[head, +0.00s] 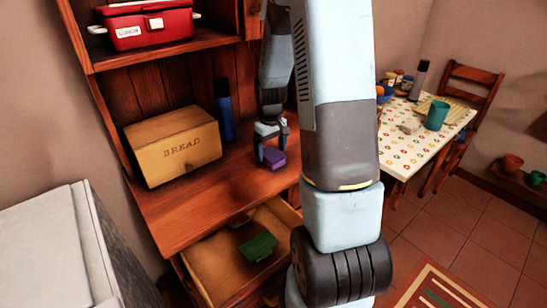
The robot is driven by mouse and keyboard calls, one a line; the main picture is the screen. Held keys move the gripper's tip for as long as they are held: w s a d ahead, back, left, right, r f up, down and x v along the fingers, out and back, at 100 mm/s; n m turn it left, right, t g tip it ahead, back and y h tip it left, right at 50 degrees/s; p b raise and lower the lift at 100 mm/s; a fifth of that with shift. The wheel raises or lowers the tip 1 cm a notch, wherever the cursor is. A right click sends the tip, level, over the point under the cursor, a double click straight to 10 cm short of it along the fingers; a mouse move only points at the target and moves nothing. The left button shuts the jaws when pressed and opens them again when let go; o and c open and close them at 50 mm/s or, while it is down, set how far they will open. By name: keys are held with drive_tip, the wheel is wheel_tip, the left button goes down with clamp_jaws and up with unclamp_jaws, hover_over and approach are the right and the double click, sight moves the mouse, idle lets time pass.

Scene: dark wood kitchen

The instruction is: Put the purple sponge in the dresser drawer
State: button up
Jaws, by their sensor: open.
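The purple sponge (274,158) lies on the wooden dresser top, to the right of the bread box. My gripper (270,145) is directly above and around it, with its fingers pointing down; the jaws are open. I cannot tell whether the fingers touch the sponge. The dresser drawer (212,251) below the top is pulled open. A green sponge-like block (258,246) lies inside it. My arm hides the right part of the dresser and part of the drawer.
A wooden bread box (172,147) and a dark blue bottle (224,110) stand at the back of the dresser top. A red lunch box (147,24) is on the shelf above. A white appliance (45,240) stands left. A table (417,143) with a teal mug (437,115) is right.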

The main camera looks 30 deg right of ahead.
drive_tip(key=shift+f, duration=0.75)
drive_tip(key=c, duration=1.2)
drive_tip(key=shift+r, duration=0.2)
